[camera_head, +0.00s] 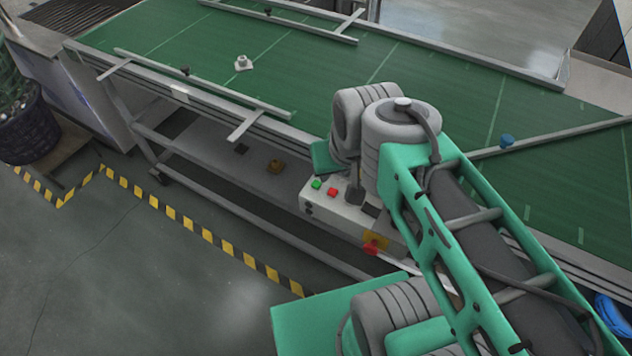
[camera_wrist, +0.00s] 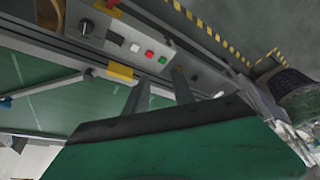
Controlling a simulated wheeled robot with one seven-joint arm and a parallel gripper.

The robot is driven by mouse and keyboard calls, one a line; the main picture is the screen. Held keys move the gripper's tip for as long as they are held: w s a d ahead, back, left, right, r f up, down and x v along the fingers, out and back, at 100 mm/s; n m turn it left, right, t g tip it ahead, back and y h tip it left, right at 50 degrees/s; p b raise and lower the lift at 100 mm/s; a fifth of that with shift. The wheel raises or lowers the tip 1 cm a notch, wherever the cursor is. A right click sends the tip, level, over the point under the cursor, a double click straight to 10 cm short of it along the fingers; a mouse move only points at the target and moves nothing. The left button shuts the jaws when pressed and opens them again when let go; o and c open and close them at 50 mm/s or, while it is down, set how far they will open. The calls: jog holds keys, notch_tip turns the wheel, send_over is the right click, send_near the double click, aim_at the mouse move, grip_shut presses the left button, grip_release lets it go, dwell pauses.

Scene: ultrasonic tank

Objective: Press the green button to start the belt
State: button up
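The green button (camera_head: 316,184) is on the top of a light grey control box (camera_head: 312,201) at the side of the belt, beside a red button (camera_head: 333,192). In the wrist view the green button (camera_wrist: 163,60) is just beyond the fingertips, right of the red button (camera_wrist: 149,54). My gripper (camera_wrist: 160,82) has two dark fingers spread apart with nothing between them. It shows no visible contact with the button. In the head view the gripper is mostly hidden by my arm over the box. The green belt (camera_head: 290,55) has a small whitish part (camera_head: 242,63) on it.
A red knob on a yellow plate (camera_head: 376,240) is at the box's near end. Metal guide rails (camera_head: 200,82) run along the belt. A dark bin (camera_head: 28,128) stands at the left. The floor by the yellow-black tape (camera_head: 185,222) is clear.

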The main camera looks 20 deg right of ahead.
grip_shut()
dwell(1.2)
